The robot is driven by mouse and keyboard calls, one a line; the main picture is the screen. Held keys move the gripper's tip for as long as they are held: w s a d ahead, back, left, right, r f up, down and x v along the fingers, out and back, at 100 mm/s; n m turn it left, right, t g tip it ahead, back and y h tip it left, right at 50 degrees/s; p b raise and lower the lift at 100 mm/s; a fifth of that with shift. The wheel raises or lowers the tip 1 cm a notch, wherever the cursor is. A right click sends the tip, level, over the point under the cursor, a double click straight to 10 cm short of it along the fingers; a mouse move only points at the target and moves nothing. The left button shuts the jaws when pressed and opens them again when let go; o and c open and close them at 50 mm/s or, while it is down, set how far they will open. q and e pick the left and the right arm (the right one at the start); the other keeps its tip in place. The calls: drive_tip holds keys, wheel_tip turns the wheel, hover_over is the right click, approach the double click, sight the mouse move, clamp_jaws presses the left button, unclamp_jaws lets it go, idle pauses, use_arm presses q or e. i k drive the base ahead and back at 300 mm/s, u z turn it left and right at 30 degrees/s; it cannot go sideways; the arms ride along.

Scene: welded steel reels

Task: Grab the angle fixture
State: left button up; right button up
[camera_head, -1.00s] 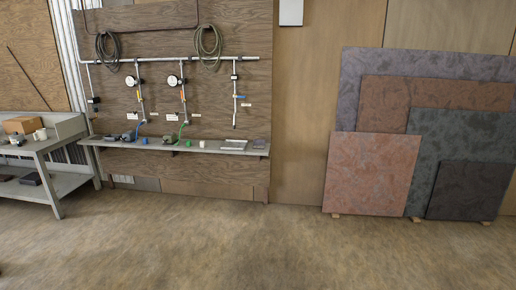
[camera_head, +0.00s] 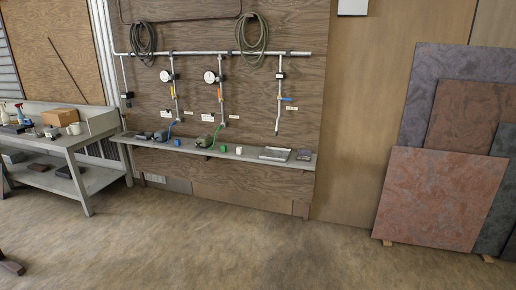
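I cannot make out the angle fixture for certain. A narrow grey shelf (camera_head: 222,156) on the plywood wall panel holds several small items. Among them is a flat light-grey metal piece (camera_head: 275,154) near its right end, too small to identify. A small dark flat piece (camera_head: 304,155) lies just right of it. Left of these are a small white item (camera_head: 239,150), a green item (camera_head: 211,153) and grey devices (camera_head: 160,136). Neither of my grippers is in view.
A grey workbench (camera_head: 88,136) with a cardboard box (camera_head: 60,117), a white mug (camera_head: 74,129) and bottles stands at left. Stone slabs (camera_head: 440,197) lean on the right wall. A dark object (camera_head: 10,266) is at the lower left floor edge. The middle floor is clear.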

sight(305, 156)
drive_tip(key=u, duration=0.1)
drive_tip(key=i, duration=2.15)
drive_tip(key=z, duration=0.3)
drive_tip(key=i, duration=2.05)
drive_tip(key=z, duration=0.3)
